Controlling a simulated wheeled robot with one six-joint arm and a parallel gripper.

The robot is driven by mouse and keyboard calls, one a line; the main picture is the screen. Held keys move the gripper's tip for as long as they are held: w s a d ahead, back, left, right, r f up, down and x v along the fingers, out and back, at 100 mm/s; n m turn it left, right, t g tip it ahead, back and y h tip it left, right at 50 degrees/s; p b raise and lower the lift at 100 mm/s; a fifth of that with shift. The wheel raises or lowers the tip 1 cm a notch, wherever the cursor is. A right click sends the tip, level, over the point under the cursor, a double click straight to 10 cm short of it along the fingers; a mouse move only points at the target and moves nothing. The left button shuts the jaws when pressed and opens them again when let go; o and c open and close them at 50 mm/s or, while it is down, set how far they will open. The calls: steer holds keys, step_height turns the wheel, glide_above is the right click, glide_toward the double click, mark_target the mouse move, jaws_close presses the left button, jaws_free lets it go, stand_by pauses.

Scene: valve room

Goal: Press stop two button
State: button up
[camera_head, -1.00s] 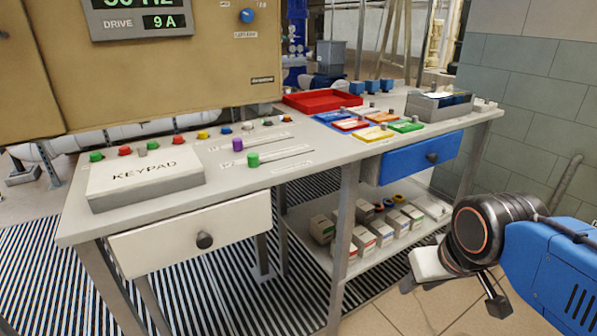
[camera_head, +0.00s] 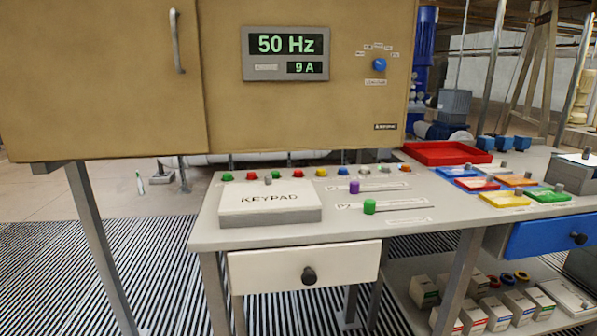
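A row of small coloured buttons runs along the back of the grey table, behind the white keypad box (camera_head: 270,203). From the left there is a green button (camera_head: 227,176), a red button (camera_head: 251,175), another green button (camera_head: 276,174) and a second red button (camera_head: 298,173). A yellow button (camera_head: 320,171) and a blue button (camera_head: 343,171) stand further right. I cannot read which one is marked stop two. My gripper is not in view.
A tan cabinet (camera_head: 310,110) with a display and blue knob overhangs behind the buttons. Purple (camera_head: 354,187) and green (camera_head: 370,207) slider knobs stand right of the keypad. A red tray (camera_head: 447,153) and coloured bins lie further right. The table's front edge has a white drawer (camera_head: 305,266).

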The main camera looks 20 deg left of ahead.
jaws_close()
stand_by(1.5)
